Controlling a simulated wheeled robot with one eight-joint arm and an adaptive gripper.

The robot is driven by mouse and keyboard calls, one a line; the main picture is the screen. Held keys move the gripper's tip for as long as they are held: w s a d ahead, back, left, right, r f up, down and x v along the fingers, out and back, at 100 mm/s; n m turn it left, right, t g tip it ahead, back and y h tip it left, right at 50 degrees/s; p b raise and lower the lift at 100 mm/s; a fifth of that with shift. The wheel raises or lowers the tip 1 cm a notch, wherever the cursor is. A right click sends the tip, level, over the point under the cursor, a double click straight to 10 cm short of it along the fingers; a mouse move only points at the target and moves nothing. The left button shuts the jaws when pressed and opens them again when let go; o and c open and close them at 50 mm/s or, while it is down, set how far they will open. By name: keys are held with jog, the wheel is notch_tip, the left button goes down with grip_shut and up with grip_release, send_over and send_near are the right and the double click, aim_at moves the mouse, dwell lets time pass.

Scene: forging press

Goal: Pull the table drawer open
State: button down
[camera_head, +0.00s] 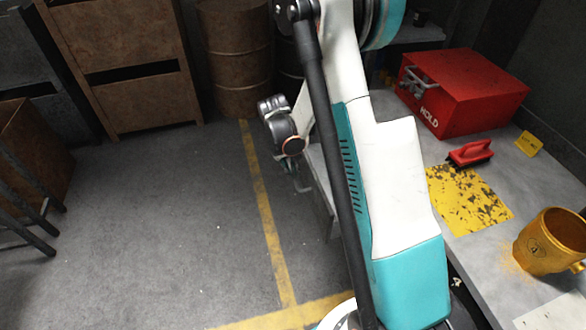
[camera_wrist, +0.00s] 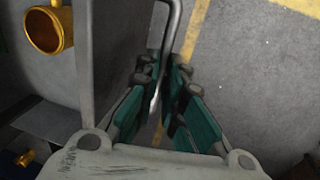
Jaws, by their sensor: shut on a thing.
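The table drawer's grey front (camera_wrist: 128,50) shows in the wrist view beside my gripper. Its bent metal bar handle (camera_wrist: 172,35) runs down between my gripper's teal-padded fingers (camera_wrist: 165,95). My gripper is shut on this handle, with a finger on each side of it. In the head view the table (camera_head: 400,122) is at the right, and the drawer side is largely hidden by my arm. A small piece of the handle (camera_head: 301,186) shows beside the table's edge. How far the drawer stands out is hard to tell.
On the table are a red HOLD box (camera_head: 465,90), a red brush (camera_head: 470,153), a worn yellow plate (camera_head: 468,200) and a golden mug (camera_head: 550,240). The floor left of the table is clear, with yellow lines. Rusty barrels (camera_head: 235,60) stand behind.

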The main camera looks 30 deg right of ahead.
jog(key=c, duration=1.7)
grip_release()
jog(key=r, duration=0.4)
jog(key=a+r, duration=0.1)
jog(key=r, duration=0.3)
jog(key=a+r, duration=0.1)
jog(key=r, duration=0.2)
jog(key=shift+w+r, duration=0.25)
jog(key=shift+r, duration=0.15)
jog(key=shift+a, duration=0.1)
jog(key=s+a+r+n+t+y, duration=0.1)
jog(key=s+a+r+t, duration=0.4)
jog(key=s+r, duration=0.6)
jog(key=s+a+r+t, duration=0.1)
jog(key=s, duration=0.2)
jog(key=s+a+r+n+t, duration=0.1)
jog(key=s+a+r, duration=0.1)
jog(key=s, duration=0.2)
jog(key=s+a+r+y, duration=0.1)
jog(key=s+a, duration=0.1)
jog(key=s, duration=0.1)
jog(key=shift+s+a+r+n+t, duration=0.25)
jog(key=shift+s+r+n+t, duration=0.1)
jog(key=shift+r+n+t, duration=0.05)
